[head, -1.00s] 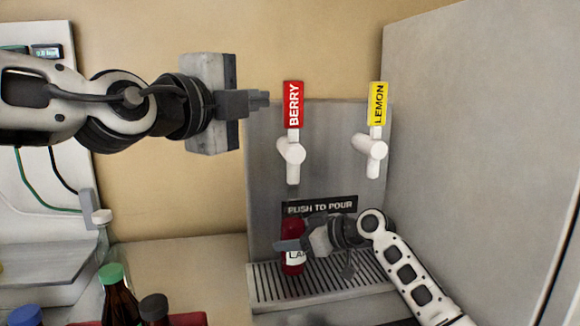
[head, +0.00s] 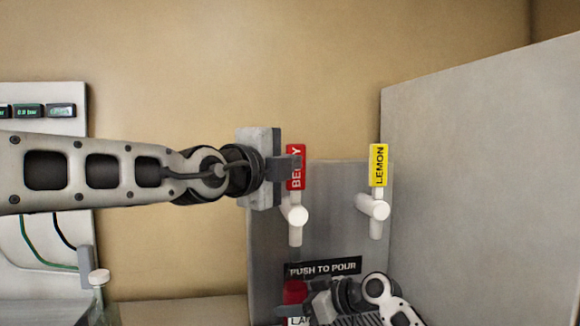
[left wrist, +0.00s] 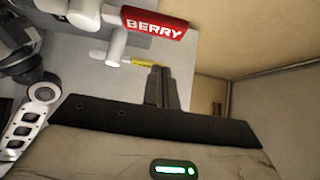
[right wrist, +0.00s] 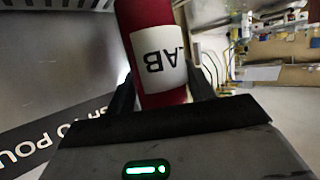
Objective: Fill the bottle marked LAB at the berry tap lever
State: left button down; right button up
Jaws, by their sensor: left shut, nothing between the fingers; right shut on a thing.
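The berry tap lever (head: 296,152) is a red BERRY handle standing upright above its white spout (head: 295,215). It also shows in the left wrist view (left wrist: 152,22). My left gripper (head: 290,165) is shut and empty, overlapping the lower part of the handle in the head view. In the left wrist view its fingers (left wrist: 160,88) stand apart from the handle in the picture; contact cannot be told. My right gripper (right wrist: 163,88) is shut on the red bottle marked LAB (right wrist: 158,62). In the head view the bottle (head: 295,292) is below the berry spout, its lower part cut off.
A yellow LEMON tap handle (head: 379,165) stands to the right of the berry one. A PUSH TO POUR sign (head: 322,268) is on the grey back panel. A tall grey wall (head: 480,190) bounds the right side. A white panel with small displays (head: 28,111) is at the left.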

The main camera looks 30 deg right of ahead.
aim_at(296, 174)
pick_arm(q)
jog(key=shift+w+d, duration=0.45)
jog(key=shift+w, duration=0.35)
jog(key=shift+w+d, duration=0.4)
jog(key=shift+w, duration=0.4)
jog(key=shift+w+d, duration=0.45)
jog(key=shift+w, duration=0.35)
jog(key=shift+w+d+r, duration=0.1)
jog(key=shift+w+r, duration=0.05)
jog(key=shift+w, duration=0.35)
jog(key=shift+r, duration=0.1)
